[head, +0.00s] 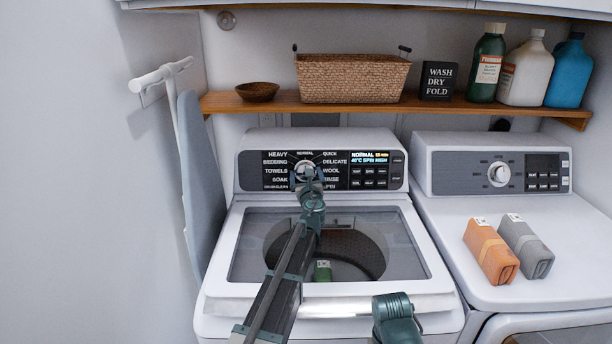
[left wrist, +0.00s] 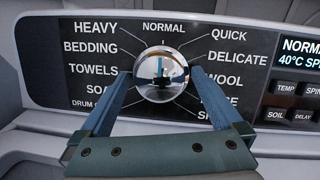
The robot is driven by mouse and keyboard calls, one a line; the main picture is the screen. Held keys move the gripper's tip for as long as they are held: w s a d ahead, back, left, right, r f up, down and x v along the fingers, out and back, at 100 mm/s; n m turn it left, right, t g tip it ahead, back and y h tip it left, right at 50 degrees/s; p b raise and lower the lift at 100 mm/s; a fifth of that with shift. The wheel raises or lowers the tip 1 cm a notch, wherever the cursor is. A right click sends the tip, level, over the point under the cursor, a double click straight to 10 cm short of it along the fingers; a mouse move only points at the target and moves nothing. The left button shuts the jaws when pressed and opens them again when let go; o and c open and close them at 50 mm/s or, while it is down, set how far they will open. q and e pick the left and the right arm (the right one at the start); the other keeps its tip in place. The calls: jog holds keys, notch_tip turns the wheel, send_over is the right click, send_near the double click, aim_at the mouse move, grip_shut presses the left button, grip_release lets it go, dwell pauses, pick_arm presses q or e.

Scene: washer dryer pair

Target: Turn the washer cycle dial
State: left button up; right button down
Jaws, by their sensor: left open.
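The washer cycle dial (left wrist: 161,73) is a round chrome knob on the washer's black control panel, ringed by cycle names with NORMAL at the top. In the head view the dial (head: 304,167) is partly covered by my left gripper (head: 307,178). In the left wrist view my left gripper (left wrist: 161,80) is open, with one blue finger on each side of the dial. I cannot tell whether the fingers touch it. The washer display (head: 369,158) reads NORMAL and 40°C. My right gripper does not show; only a green part of my right arm is at the bottom.
The washer lid (head: 250,245) has a dark window, with a green item (head: 322,271) seen at the drum. The dryer (head: 440,215) stands to the right, with orange (head: 488,250) and grey (head: 525,245) folded cloths on top. A wooden shelf (head: 240,101) runs above.

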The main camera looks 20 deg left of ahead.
pick_arm(q)
jog(key=shift+w, duration=0.15)
jog(key=c, duration=1.3)
jog(key=shift+o, duration=0.2)
jog(key=n, duration=0.2)
jog(key=n+g+y+p, duration=0.1)
jog(key=n, duration=0.1)
jog(key=shift+w+r+n, duration=0.1)
jog(key=shift+r+n, duration=0.1)
jog(key=shift+n, duration=0.1)
jog(key=n+g+p, duration=0.1)
jog(key=n+p, duration=0.1)
jog(key=n, duration=0.3)
jog(key=shift+r+y, duration=0.1)
jog(key=shift+y, duration=0.3)
jog(key=n+g+p, duration=0.1)
jog(key=n, duration=0.2)
jog(key=n+g+p, duration=0.1)
jog(key=n+p, duration=0.1)
jog(key=shift+n, duration=0.4)
jog(key=shift+n+g+h+p, duration=0.35)
jog(key=shift+n+p, duration=0.45)
jog(key=shift+n, duration=1)
